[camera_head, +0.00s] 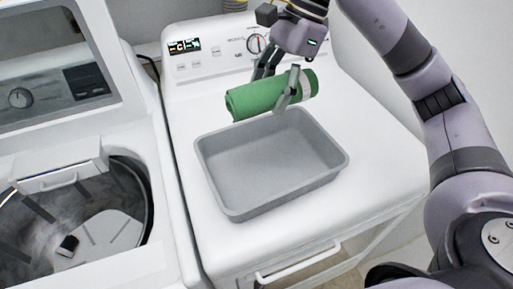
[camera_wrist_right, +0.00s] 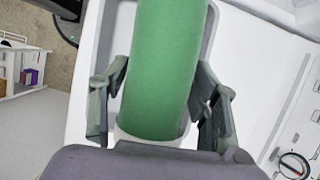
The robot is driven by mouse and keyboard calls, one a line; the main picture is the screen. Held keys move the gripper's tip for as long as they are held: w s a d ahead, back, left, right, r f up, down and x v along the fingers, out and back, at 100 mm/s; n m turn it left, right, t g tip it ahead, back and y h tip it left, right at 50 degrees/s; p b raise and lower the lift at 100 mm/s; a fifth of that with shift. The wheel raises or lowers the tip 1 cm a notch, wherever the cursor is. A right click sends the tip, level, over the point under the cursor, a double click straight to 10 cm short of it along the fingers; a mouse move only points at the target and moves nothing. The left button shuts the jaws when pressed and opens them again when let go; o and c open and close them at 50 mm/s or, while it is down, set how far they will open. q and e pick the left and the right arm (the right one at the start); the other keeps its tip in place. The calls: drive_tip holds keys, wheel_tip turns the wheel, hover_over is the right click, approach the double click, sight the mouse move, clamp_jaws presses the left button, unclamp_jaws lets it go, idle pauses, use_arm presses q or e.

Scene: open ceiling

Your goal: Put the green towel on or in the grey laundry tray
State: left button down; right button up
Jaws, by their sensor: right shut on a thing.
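The green towel (camera_head: 262,96) is rolled up and held above the dryer top, over the back edge of the tray. The grey laundry tray (camera_head: 240,208) lies on the white dryer top and is empty. My right gripper (camera_head: 278,88) is shut around the towel, with one finger in front of the roll. In the right wrist view the towel (camera_wrist_right: 162,70) lies between the two fingers (camera_wrist_right: 160,110), and part of the tray's rim shows behind it. My left gripper is not in view.
The white dryer (camera_head: 378,140) has a control panel (camera_head: 215,50) at its back, close behind the gripper. An open washer (camera_head: 85,215) stands to the left, with its lid raised. The dryer top is clear around the tray.

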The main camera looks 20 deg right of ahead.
drive_tip(key=shift+s+f, duration=0.1)
drive_tip(key=shift+f, duration=0.05)
drive_tip(key=p, duration=0.3)
hover_over(264, 170)
drive_tip(key=d, duration=0.1)
wheel_tip(264, 170, down, 15)
drive_tip(key=shift+d+r, duration=0.1)
drive_tip(key=shift+d, duration=0.05)
wheel_tip(264, 170, down, 4)
drive_tip(key=shift+r, duration=0.25)
drive_tip(key=shift+f, duration=0.45)
drive_tip(key=shift+f, duration=0.1)
drive_tip(key=o, duration=1.4)
drive_tip(key=shift+c, duration=0.2)
